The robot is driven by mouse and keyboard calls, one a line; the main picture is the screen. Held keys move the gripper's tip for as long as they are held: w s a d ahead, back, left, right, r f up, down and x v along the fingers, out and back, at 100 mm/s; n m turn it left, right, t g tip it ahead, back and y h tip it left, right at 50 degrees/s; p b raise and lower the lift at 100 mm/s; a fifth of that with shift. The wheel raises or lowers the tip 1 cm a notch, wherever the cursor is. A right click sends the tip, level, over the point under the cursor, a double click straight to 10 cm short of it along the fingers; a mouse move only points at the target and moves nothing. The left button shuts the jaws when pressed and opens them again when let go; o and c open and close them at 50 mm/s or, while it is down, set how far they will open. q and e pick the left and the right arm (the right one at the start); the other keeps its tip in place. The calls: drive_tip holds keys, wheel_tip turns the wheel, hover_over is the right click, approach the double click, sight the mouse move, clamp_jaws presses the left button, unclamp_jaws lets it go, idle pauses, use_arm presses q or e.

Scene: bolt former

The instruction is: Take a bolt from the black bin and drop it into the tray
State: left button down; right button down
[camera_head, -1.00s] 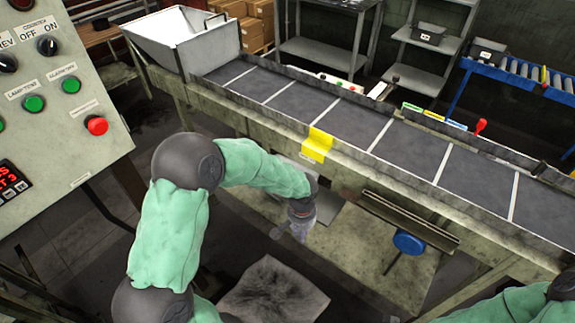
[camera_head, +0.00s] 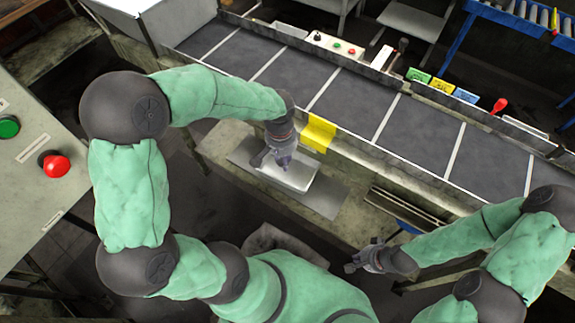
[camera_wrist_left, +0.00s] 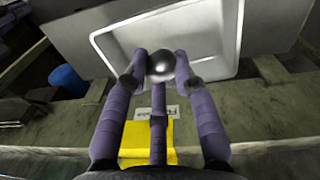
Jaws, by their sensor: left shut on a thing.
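A shallow white tray (camera_head: 300,178) sits on a grey plate below the conveyor's near side. My left gripper (camera_head: 283,160) is above the tray and hides part of it. In the left wrist view my left gripper (camera_wrist_left: 160,75) is shut on a round, shiny metal piece, which looks like the head of a bolt (camera_wrist_left: 160,66). The tray (camera_wrist_left: 215,62) lies behind it in that view. My right gripper (camera_head: 362,260) is low at the right of centre, away from the tray; its finger opening is too small to judge. No black bin is visible now.
The dark conveyor (camera_head: 350,100) with white dividers runs behind the tray. A yellow bracket (camera_head: 318,134) hangs on its near rail, close to my left gripper. A control panel (camera_head: 40,150) with a red button stands at the left.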

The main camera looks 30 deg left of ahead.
use_arm(q)
drive_tip(key=b, duration=0.3)
hover_over(284, 178)
drive_tip(key=shift+f, duration=2.5)
drive_tip(key=c, duration=0.9)
unclamp_jaws()
drive_tip(key=shift+r, duration=0.15)
drive_tip(key=r, duration=1.1)
drive_tip(key=shift+a+r, duration=0.3)
drive_tip(key=shift+r, duration=0.1)
